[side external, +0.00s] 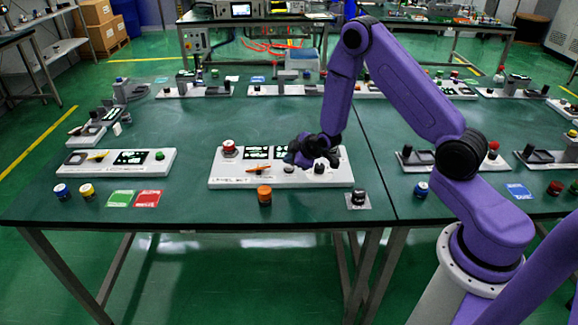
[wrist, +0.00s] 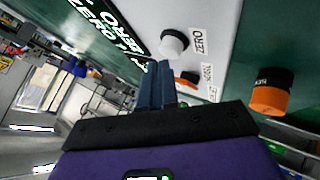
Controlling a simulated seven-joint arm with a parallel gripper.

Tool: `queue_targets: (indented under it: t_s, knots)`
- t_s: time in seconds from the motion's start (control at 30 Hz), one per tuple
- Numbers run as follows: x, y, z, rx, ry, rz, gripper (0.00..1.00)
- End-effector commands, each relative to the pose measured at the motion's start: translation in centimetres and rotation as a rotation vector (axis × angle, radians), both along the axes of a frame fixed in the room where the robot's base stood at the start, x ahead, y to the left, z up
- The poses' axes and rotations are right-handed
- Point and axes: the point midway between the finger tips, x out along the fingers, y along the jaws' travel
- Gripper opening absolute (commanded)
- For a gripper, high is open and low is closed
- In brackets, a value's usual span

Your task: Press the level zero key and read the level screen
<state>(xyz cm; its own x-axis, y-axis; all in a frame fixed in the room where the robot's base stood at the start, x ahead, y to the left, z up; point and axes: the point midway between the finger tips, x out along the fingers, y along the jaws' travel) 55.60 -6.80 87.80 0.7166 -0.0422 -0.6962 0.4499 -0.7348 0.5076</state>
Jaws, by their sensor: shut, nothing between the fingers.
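A white panel (side external: 225,180) lies near the front of the green table, with a label on its front edge that seems to read "LEVEL SET". A round key (wrist: 173,43), black on a white collar, sits beside a "ZERO" label (wrist: 198,40) in the wrist view. A dark screen (wrist: 110,25) with bright letters including "ZERO" is on the same panel. My gripper (side external: 303,160) is low over the panel's right half, partly hiding its screens. In the wrist view my gripper's fingertips (wrist: 158,68) are together and empty, close to the key; contact cannot be told.
The panel also carries a red button (side external: 229,146) and an orange lever (side external: 258,170). An orange cylinder (side external: 264,194) and a black knob (side external: 358,197) stand in front of it. Another white panel (side external: 75,168) lies left. Table between the panels is clear.

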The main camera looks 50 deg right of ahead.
Motion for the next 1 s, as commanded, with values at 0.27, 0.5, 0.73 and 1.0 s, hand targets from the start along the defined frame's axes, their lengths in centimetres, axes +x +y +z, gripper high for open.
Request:
queue_targets:
  t_s: [0.27,0.5,0.73,1.0]
  knots:
    - [-0.01,-0.01,-0.11,0.0,0.001,-0.001,0.0]
    - [-0.02,-0.02,-0.37,0.0,0.001,0.0,0.0]
    - [0.0,-0.03,-0.59,0.0,0.001,-0.001,0.0]
    - [-0.01,-0.03,-0.87,0.0,0.001,-0.001,0.0]
